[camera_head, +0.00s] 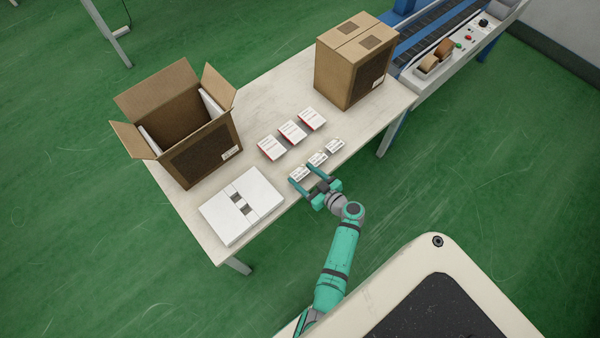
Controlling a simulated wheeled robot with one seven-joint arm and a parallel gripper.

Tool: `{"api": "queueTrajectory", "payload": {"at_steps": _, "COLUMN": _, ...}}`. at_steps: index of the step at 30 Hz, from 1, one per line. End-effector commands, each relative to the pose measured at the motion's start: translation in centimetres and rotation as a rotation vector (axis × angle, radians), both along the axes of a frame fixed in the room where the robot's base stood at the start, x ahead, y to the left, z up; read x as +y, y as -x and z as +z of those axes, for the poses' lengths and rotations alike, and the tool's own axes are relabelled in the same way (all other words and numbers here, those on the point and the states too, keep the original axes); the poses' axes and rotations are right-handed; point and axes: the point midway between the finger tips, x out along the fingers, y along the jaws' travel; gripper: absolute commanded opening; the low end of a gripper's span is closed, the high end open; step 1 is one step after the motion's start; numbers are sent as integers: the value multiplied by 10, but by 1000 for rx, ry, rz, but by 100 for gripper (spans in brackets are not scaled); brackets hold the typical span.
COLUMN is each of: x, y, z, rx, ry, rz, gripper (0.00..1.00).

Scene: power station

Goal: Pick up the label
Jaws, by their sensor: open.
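Three small white printed pieces, which look like labels, lie in a slanting row near the table's front edge: a near label (298,174), a middle label (317,159) and a far label (335,146). My teal gripper (301,173) reaches over the front edge with its two fingers apart. The near label shows between the fingertips, and the middle label lies just beyond the right finger. Whether the fingers touch the label or hover above it, I cannot tell.
On the table (265,93) are three red-edged white packs (292,132) behind the labels. A flat white box (241,206) lies front left, an open carton (190,125) back left, a closed carton (352,62) back right. A conveyor (440,35) stands beyond.

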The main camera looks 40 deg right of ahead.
Motion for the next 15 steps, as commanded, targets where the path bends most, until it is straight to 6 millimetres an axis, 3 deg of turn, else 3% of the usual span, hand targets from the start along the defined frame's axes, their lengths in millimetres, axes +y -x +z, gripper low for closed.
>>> {"api": "queueTrajectory", "payload": {"at_steps": 4, "x": 1, "y": -16, "z": -5, "rx": 1, "ry": 1, "rz": 0, "gripper": 64}}
{"api": "queueTrajectory", "payload": {"at_steps": 13, "x": 1, "y": -20, "z": -7, "rx": 1, "ry": 0, "rz": -1, "gripper": 64}}
{"api": "queueTrajectory", "payload": {"at_steps": 15, "x": 1, "y": -20, "z": -7, "rx": 1, "ry": 0, "rz": -1, "gripper": 50}}
